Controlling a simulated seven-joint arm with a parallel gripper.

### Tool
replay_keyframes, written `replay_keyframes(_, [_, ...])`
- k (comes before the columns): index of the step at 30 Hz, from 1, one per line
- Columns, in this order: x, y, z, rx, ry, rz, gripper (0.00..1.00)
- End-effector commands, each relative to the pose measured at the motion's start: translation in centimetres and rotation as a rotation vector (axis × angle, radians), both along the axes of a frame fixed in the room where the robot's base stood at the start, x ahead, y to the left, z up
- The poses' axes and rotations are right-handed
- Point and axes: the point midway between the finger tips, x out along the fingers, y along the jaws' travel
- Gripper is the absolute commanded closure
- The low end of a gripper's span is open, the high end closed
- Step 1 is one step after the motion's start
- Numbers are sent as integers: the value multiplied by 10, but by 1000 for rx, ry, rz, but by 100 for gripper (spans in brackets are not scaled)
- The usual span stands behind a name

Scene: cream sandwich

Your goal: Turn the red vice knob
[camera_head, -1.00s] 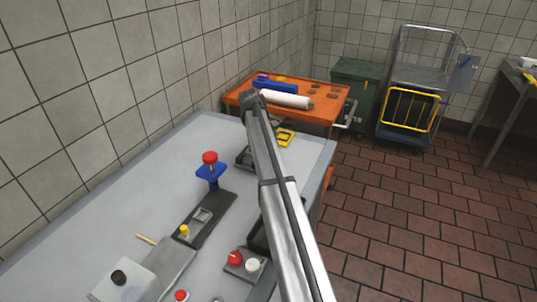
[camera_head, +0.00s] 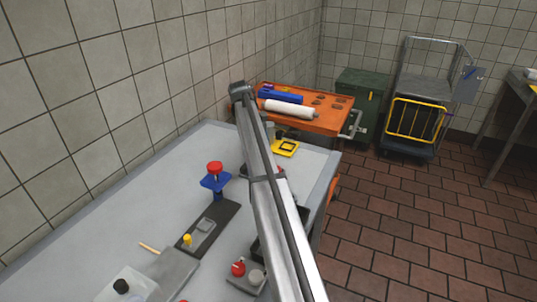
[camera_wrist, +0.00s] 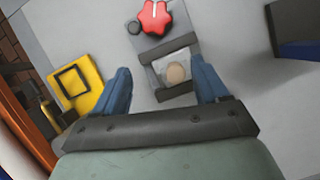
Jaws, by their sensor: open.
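The red star-shaped vice knob (camera_wrist: 153,18) is at the top of the wrist view, on a dark grey vice (camera_wrist: 166,50). A round tan piece (camera_wrist: 175,73) lies in the vice's frame. My gripper (camera_wrist: 163,86) is open, with its blue fingers to either side of the lower part of the vice. The knob is beyond the fingertips in the picture, and nothing is between the fingers that they visibly grip. In the head view my arm covers most of the vice and my gripper is hidden.
A yellow frame (camera_wrist: 78,82) lies left of the vice. A blue stand with a red top (camera_head: 215,182) is on the grey table (camera_head: 150,195). Another red knob (camera_head: 238,268) is near the front. An orange cart (camera_head: 320,122) stands behind the table.

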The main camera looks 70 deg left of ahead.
Motion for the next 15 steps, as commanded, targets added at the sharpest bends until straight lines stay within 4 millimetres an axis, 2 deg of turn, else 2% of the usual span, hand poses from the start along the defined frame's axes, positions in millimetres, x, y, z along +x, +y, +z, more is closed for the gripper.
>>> replay_keyframes(1, [-5,13,0,0,1,2,27])
replay_keyframes(6, [-23,41,0,2,-1,2,27])
replay_keyframes(10, [-33,56,0,2,0,2,27])
replay_keyframes(15, [-38,63,0,4,0,1,27])
